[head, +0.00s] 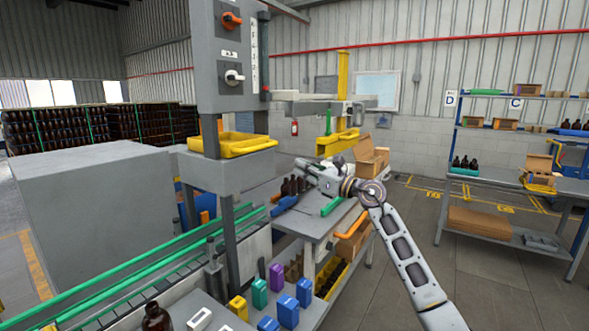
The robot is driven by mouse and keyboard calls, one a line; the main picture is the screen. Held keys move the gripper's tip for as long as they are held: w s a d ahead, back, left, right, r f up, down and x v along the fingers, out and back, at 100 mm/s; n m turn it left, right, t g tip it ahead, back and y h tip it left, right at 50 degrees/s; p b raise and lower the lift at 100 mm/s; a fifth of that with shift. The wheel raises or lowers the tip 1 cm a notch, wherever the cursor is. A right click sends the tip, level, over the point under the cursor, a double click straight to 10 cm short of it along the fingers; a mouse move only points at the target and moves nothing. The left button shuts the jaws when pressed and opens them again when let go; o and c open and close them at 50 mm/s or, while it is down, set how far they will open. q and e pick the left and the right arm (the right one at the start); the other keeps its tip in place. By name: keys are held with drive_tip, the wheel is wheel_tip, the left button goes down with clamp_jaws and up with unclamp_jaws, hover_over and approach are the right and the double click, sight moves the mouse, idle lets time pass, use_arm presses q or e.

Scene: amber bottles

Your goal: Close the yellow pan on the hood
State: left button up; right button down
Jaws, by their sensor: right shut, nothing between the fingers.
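The yellow pan (232,149) is a shallow tray in the grey hood (226,176), under the upright grey control box. Its yellow rim stands out at the front of the hood. How far back the pan reaches inside is hidden. My right gripper (303,166) is shut and empty. My left gripper is not in view.
Green conveyor rails (150,262) run below the hood. A shelf rack (500,181) stands far right, with open floor before it.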

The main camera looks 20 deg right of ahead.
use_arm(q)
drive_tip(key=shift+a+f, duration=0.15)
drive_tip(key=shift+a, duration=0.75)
use_arm(e)
drive_tip(key=shift+s+d, duration=0.3)
drive_tip(key=shift+s, duration=0.15)
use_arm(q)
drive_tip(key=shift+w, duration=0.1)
